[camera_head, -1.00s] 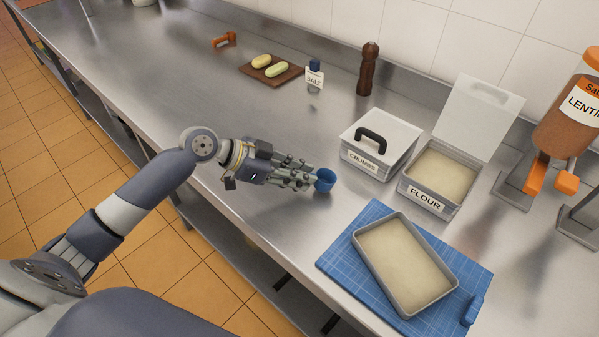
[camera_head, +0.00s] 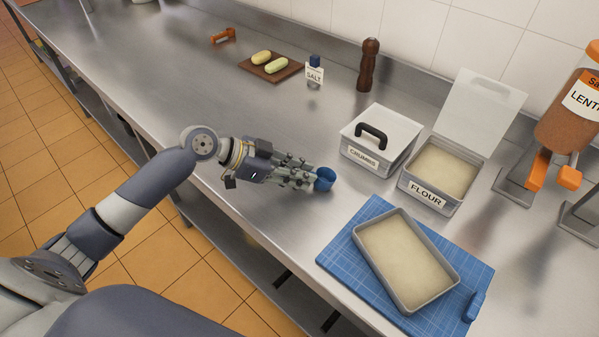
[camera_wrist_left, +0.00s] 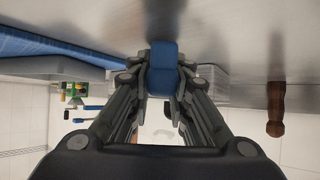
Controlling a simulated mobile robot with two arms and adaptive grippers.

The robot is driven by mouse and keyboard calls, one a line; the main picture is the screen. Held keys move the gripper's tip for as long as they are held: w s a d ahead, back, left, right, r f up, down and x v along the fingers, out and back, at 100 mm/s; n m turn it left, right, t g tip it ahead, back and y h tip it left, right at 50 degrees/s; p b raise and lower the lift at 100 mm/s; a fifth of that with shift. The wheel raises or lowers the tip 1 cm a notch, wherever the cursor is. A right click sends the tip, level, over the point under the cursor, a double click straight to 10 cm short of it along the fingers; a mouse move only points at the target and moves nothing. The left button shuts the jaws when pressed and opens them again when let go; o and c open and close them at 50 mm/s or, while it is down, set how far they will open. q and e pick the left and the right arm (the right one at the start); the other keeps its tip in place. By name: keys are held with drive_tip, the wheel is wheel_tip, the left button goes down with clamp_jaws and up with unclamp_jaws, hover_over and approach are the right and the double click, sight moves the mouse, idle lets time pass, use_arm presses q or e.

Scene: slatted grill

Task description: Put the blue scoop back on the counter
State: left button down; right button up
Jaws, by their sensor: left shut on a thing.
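The blue scoop (camera_head: 325,179) is at the tips of my left gripper (camera_head: 310,178), over the steel counter (camera_head: 262,218) near its front edge. In the left wrist view the scoop's blue part (camera_wrist_left: 162,72) sits between the two fingers (camera_wrist_left: 162,88), which are shut on it. The scoop is very low; I cannot tell whether it touches the counter. Its handle is mostly hidden by the fingers. My right gripper is not in view.
Right of the scoop are a lidded CRUMBS box (camera_head: 396,133) and an open FLOUR box (camera_head: 457,152). A tray of pale powder (camera_head: 453,277) sits on a blue mat (camera_head: 340,257). A salt shaker (camera_head: 315,62) and pepper mill (camera_head: 368,66) stand behind. Counter left of the gripper is clear.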

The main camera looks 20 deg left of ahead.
use_arm(q)
drive_tip(key=shift+f, duration=0.15)
drive_tip(key=c, duration=1.4)
unclamp_jaws()
drive_tip(key=shift+a, duration=0.1)
drive_tip(key=v, duration=1.2)
